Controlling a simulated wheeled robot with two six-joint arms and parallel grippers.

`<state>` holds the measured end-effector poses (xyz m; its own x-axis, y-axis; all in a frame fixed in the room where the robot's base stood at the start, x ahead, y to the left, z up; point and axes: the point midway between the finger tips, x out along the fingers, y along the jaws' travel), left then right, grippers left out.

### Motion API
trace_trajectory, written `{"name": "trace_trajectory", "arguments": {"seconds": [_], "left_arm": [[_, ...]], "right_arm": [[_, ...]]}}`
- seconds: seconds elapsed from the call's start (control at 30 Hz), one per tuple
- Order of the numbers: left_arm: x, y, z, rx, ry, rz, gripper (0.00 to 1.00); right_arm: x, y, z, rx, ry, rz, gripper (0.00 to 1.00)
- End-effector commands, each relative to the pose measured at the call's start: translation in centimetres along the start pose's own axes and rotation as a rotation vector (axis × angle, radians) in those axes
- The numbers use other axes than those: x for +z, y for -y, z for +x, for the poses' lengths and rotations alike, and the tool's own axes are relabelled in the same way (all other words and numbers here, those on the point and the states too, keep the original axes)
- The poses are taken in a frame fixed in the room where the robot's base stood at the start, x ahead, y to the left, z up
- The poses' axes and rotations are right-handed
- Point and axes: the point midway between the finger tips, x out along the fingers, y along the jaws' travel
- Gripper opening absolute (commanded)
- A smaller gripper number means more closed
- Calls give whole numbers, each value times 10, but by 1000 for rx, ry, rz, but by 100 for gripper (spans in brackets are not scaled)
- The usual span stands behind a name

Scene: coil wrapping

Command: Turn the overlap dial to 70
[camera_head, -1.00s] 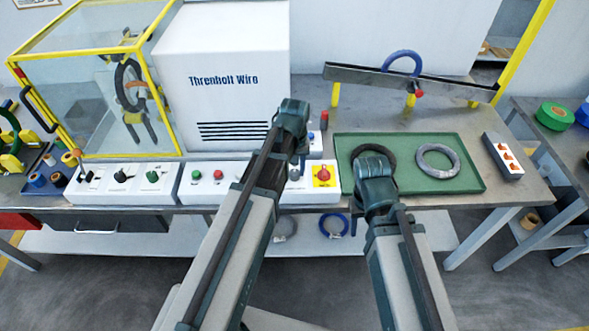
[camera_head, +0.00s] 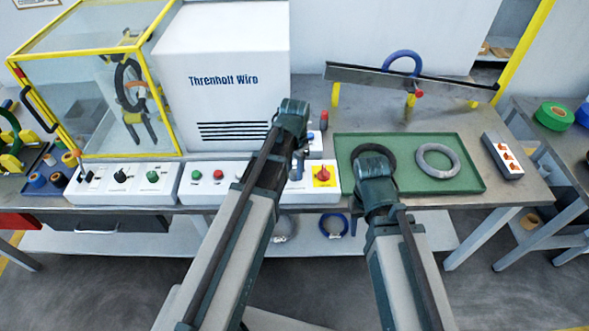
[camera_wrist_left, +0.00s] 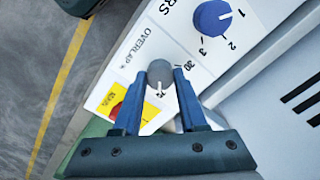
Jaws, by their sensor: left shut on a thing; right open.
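The overlap dial (camera_wrist_left: 159,72) is a grey round knob on the white panel, beside the word OVERLAP in the left wrist view. My left gripper (camera_wrist_left: 160,77) is shut on it, with a blue finger on each side. The dial's pale pointer mark faces down toward the gripper, close to a partly hidden number. The 30 mark is to the right of the dial. In the head view my left gripper (camera_head: 298,160) reaches down to the panel and hides the dial. My right gripper (camera_head: 374,158) is over the green tray; its fingers are hidden there.
A blue dial (camera_wrist_left: 212,17) with marks 1, 2, 3 is close by on the same panel. A red knob on a yellow plate (camera_head: 322,181) is just right of my left gripper. The green tray (camera_head: 460,184) holds a dark coil and a grey coil (camera_head: 423,167).

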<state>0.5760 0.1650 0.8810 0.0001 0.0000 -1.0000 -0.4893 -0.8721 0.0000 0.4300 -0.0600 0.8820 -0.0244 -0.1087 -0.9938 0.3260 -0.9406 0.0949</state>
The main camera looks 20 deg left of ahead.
Motion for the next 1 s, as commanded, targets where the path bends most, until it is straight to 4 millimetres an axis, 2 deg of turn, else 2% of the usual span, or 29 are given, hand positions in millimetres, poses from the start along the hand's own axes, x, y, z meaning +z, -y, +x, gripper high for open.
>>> {"name": "trace_trajectory", "arguments": {"seconds": [0.3,0.87,0.9,1.0], "left_arm": [[0,0,0,0,0,116,0],[0,0,0,0,0,142,0],[0,0,0,0,0,142,45],[0,0,0,0,0,142,63]], "right_arm": [[0,0,0,0,0,0,50],[0,0,0,0,0,0,50],[0,0,0,0,0,0,50],[0,0,0,0,0,0,50]]}}
